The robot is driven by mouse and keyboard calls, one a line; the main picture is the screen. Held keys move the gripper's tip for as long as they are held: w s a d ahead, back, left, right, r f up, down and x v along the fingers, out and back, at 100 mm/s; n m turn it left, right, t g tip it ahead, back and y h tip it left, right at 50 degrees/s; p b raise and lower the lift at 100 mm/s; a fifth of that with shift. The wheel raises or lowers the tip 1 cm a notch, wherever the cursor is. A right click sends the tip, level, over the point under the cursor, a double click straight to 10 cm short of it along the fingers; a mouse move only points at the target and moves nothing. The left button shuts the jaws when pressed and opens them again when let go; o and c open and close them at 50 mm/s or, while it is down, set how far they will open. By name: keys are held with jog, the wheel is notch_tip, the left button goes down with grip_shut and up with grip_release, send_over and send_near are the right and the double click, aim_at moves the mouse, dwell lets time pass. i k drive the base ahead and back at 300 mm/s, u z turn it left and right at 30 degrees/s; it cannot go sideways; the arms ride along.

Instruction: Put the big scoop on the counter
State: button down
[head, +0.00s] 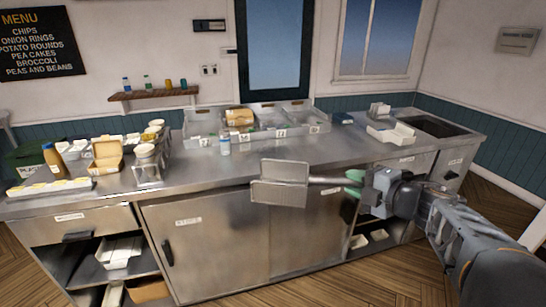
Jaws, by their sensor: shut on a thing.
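The big scoop (281,184) is a wide metal pan with a raised rim and a handle with a green grip. My gripper (366,188) is shut on the scoop's green handle and holds it roughly level, with the pan pointing left. The steel counter (230,172) runs across the middle of the view. The scoop shows in front of the counter's front edge, over the cupboard doors. Its exact height against the counter top is hard to tell. My gripper hides part of the handle.
The counter's middle front is clear.

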aim_at(312, 150)
jog(key=i, duration=1.5)
